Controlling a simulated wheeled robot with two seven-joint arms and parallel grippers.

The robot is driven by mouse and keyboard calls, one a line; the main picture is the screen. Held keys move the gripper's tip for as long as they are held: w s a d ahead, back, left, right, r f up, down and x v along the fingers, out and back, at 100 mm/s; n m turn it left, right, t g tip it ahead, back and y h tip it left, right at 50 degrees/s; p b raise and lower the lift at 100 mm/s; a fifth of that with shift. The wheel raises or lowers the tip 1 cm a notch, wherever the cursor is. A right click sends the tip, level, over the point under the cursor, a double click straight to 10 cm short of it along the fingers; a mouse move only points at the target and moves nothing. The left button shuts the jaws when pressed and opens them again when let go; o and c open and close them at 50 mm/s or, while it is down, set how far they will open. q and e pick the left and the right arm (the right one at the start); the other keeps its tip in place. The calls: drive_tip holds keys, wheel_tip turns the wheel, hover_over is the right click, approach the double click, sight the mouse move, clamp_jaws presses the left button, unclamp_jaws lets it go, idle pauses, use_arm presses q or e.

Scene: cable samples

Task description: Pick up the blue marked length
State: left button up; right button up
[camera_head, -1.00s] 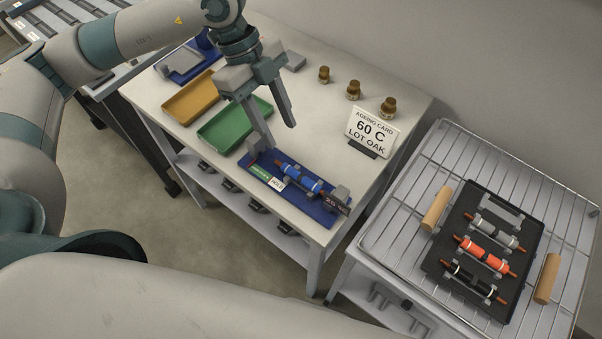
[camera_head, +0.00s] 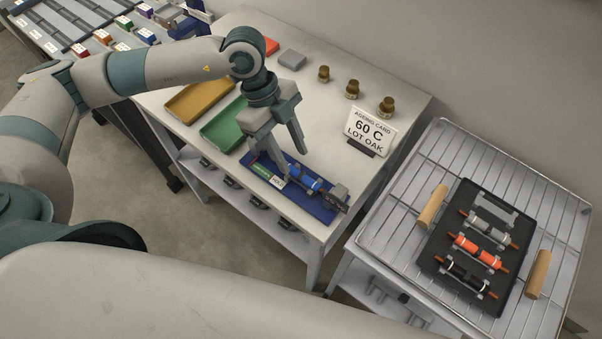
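The blue marked length (camera_head: 304,179), a short blue cable piece with white bands, lies on a blue board (camera_head: 317,206) near the table's front corner. The board also bears a green and white label and grey end blocks. My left gripper (camera_head: 296,165) points down over the left end of the blue length, fingers apart. One fingertip partly hides that end; I cannot tell whether it touches. Nothing is seen held. My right gripper is not in view.
An ageing card (camera_head: 371,131) stands behind the board, with several brown weights (camera_head: 352,89) beyond it. Green (camera_head: 222,127) and amber (camera_head: 199,100) trays lie left. On the right, a wire rack (camera_head: 398,205) holds a black tray (camera_head: 440,237) with grey, orange and black lengths.

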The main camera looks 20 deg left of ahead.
sight(301, 174)
use_arm(q)
drive_tip(key=shift+s+d+f+p, duration=0.25)
drive_tip(key=shift+d+p, duration=0.05)
drive_tip(key=p+x, duration=0.1)
drive_tip(key=x, duration=0.2)
drive_tip(key=shift+s+d+r, duration=0.1)
drive_tip(key=shift+s+d, duration=0.05)
drive_tip(key=shift+d+f+p, duration=0.1)
drive_tip(key=shift+f+p, duration=0.2)
drive_tip(key=shift+f, duration=0.2)
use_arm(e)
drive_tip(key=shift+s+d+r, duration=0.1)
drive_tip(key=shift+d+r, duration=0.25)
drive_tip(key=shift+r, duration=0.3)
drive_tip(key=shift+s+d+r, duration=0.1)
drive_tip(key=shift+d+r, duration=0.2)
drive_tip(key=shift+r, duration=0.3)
use_arm(q)
drive_tip(key=c, duration=0.9)
clamp_jaws()
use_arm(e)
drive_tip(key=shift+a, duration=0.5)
